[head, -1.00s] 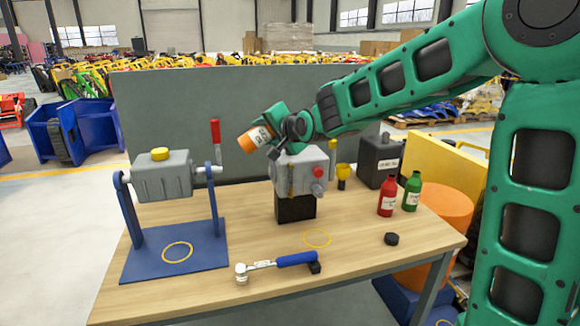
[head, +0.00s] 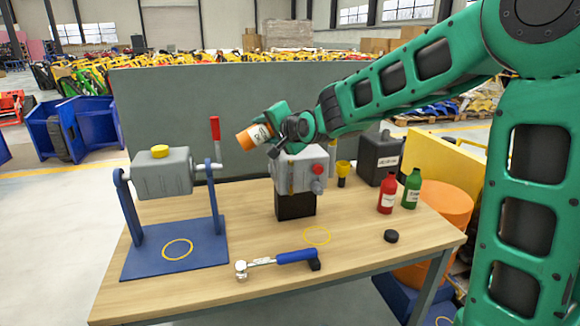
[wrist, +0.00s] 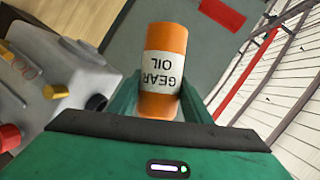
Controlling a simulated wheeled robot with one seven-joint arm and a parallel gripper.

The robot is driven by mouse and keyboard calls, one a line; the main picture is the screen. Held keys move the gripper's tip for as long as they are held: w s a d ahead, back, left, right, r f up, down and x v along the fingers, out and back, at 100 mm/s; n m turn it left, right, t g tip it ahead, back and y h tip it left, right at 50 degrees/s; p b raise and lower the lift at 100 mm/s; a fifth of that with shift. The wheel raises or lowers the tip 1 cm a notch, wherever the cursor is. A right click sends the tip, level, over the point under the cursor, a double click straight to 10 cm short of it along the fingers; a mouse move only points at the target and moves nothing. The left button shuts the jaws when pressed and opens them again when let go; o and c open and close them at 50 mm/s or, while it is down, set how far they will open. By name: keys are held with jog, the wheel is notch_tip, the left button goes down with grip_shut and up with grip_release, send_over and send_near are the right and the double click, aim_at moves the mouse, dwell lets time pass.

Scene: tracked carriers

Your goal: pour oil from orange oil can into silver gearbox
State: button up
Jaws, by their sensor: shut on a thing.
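My gripper (head: 277,123) is shut on the orange oil can (head: 246,138), which has a white label reading GEAR OIL. The can is tipped over, its orange end pointing left and slightly down. It also shows between the fingers in the wrist view (wrist: 168,40). No oil stream is visible. A silver-grey gearbox (head: 290,175) with red knobs stands on a black block, just below and right of the can; my gripper partly covers its top. Another grey housing (head: 165,178) with a yellow cap hangs on a blue stand at left, apart from the can.
A red-handled crank (head: 215,135) rises beside the left housing. A blue-handled ratchet (head: 280,262), a black cap (head: 391,236), a red bottle (head: 387,194), a green bottle (head: 412,190) and a dark can (head: 377,160) are on the table. A grey panel (head: 160,105) stands behind.

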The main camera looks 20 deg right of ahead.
jog(key=shift+a+f+m+p, duration=0.15)
jog(key=shift+f+m+p, duration=0.05)
jog(key=shift+m+p, duration=0.15)
dwell(0.5)
jog(key=shift+f+m+t+y, duration=0.3)
jog(key=shift+f+m+y, duration=0.45)
jog(key=shift+m, duration=0.1)
dwell(3.6)
jog(key=shift+r, duration=0.2)
dwell(1.2)
